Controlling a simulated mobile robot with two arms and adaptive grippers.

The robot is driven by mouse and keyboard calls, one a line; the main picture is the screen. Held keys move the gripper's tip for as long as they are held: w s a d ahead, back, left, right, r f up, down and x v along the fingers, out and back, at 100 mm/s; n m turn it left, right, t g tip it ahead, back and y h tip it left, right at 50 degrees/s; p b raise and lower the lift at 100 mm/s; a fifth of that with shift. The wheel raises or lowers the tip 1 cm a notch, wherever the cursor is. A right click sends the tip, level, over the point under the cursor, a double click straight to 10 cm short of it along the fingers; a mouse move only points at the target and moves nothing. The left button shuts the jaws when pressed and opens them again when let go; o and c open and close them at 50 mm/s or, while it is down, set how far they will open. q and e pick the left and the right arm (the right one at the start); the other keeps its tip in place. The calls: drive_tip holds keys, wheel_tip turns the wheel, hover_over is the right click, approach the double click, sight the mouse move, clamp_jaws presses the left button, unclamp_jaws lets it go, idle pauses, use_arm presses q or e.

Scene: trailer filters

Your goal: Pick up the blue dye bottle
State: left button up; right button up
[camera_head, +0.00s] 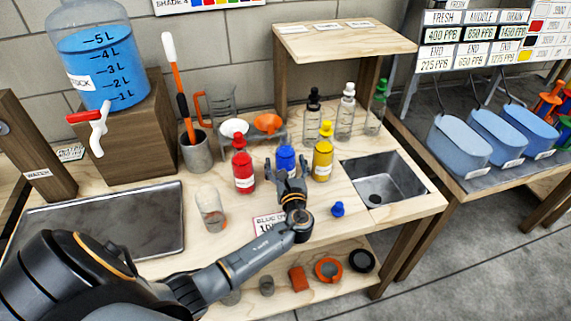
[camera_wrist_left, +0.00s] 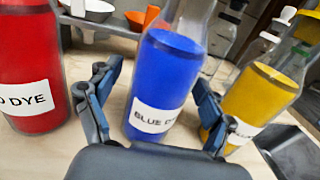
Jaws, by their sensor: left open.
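The blue dye bottle (camera_head: 286,158) stands upright on the wooden bench between the red and yellow dye bottles. In the left wrist view the blue dye bottle (camera_wrist_left: 165,85) has a white "BLUE DYE" label and sits between the two fingers. My left gripper (camera_head: 291,180) is open around the lower front of the bottle; it also shows in the left wrist view (camera_wrist_left: 152,100). A gap shows between the left finger and the glass; the right finger is close to the bottle, and I cannot tell whether it touches. My right gripper is not in view.
The red dye bottle (camera_head: 243,168) and yellow dye bottle (camera_head: 323,155) stand close on either side. A small blue cap (camera_head: 338,209) lies at the front right, near the sink (camera_head: 383,182). A wooden riser (camera_head: 345,42) is behind.

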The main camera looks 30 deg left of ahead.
use_arm(q)
drive_tip(key=c, duration=1.4)
drive_tip(key=shift+r, duration=0.1)
drive_tip(key=shift+c, duration=1)
drive_tip(key=shift+r, duration=0.1)
